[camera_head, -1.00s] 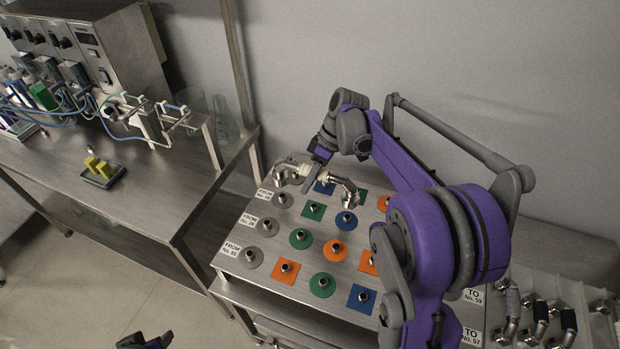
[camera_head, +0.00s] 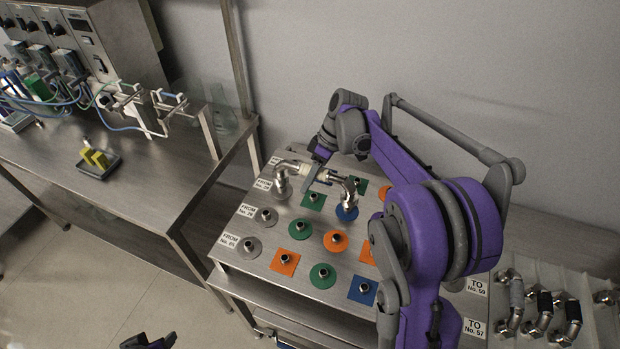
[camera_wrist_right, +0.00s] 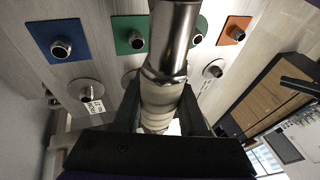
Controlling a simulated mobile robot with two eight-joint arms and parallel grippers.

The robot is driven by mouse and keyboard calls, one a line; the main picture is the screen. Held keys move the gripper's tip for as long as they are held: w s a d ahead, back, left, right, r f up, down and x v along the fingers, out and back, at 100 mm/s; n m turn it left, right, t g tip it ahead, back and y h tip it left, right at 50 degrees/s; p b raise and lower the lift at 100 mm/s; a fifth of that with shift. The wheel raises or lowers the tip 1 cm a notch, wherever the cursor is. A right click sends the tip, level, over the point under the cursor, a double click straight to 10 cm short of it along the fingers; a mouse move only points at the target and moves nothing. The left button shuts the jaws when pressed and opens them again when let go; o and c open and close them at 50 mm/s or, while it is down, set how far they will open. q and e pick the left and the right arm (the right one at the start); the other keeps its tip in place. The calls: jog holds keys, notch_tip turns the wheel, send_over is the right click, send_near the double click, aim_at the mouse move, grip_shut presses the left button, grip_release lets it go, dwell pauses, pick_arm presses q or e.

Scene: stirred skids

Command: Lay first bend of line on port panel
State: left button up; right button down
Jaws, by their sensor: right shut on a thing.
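My right gripper (camera_head: 318,174) is shut on a shiny metal pipe bend (camera_head: 346,184) with a cream-coloured grip band; the bend's body also fills the middle of the right wrist view (camera_wrist_right: 174,45). In the head view its left end is over a grey disc at the panel's back left, and its right end is over a blue disc (camera_head: 345,214). I cannot tell whether either end is seated. The port panel (camera_head: 312,262) is a steel top with rows of metal ports on grey, green, orange and blue discs and squares. My left gripper (camera_head: 148,342) barely shows at the bottom edge.
More bends with dark or grey grips (camera_head: 541,312) lie on the rack at right, beside "TO No. 59" and "TO No. 57" labels. A steel bench (camera_head: 125,190) at left carries instruments, tubing and a small tray (camera_head: 100,168). A wall stands behind.

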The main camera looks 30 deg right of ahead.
pick_arm(q)
jog(key=shift+f, duration=0.1)
pick_arm(e)
jog(key=shift+f, duration=0.15)
pick_arm(q)
jog(key=shift+s+f+b, duration=0.25)
jog(key=shift+f+b, duration=0.3)
jog(key=shift+f, duration=0.1)
jog(key=shift+s+f+b, duration=0.2)
jog(key=shift+f+b, duration=0.3)
jog(key=shift+f, duration=0.15)
pick_arm(e)
jog(key=shift+f, duration=1.8)
